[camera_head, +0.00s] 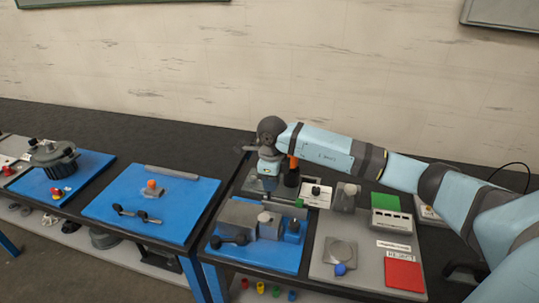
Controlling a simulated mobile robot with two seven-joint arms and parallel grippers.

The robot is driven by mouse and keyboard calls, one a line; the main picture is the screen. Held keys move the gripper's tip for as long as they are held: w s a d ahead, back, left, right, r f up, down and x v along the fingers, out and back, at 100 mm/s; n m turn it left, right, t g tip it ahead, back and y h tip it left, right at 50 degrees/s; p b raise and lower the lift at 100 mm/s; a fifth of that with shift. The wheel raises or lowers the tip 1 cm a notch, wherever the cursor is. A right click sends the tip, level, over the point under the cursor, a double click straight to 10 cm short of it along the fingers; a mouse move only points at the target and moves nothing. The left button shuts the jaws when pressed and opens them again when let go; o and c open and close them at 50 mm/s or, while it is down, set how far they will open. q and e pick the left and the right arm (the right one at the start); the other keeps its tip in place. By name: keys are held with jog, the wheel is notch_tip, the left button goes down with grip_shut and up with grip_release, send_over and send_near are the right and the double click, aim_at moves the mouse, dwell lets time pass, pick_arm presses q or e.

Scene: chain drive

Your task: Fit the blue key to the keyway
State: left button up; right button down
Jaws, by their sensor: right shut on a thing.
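My right arm comes in from the right, and my right gripper (269,186) points down over the back of the right-hand bench station. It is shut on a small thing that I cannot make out. Below and in front of it a grey block assembly with a pale round knob (265,217) stands on a blue mat (284,260). I cannot make out a keyway. A blue piece (293,227) stands at the right of that mat, and a blue round knob (340,269) is on the grey board. I cannot tell whether either is the blue key. My left gripper is not in view.
A grey board (325,256) with a round plate and a red REJECT pad (403,273) lies on the right. A green-topped box (391,213) is behind. A small green piece (299,202) is near the gripper. Another blue mat (190,225) with dark levers lies left, across a gap.

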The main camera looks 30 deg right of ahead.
jog(key=shift+s+a+f+p, duration=0.15)
jog(key=shift+s+f+p, duration=0.15)
jog(key=shift+s+f, duration=0.25)
jog(key=shift+w, duration=0.1)
jog(key=shift+f+b, duration=0.5)
jog(key=shift+b, duration=0.1)
pick_arm(q)
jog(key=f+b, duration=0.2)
jog(key=b, duration=0.1)
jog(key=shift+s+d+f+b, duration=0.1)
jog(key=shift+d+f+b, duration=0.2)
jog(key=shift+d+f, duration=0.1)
pick_arm(e)
notch_tip(320, 180, down, 5)
jog(key=shift+r, duration=0.1)
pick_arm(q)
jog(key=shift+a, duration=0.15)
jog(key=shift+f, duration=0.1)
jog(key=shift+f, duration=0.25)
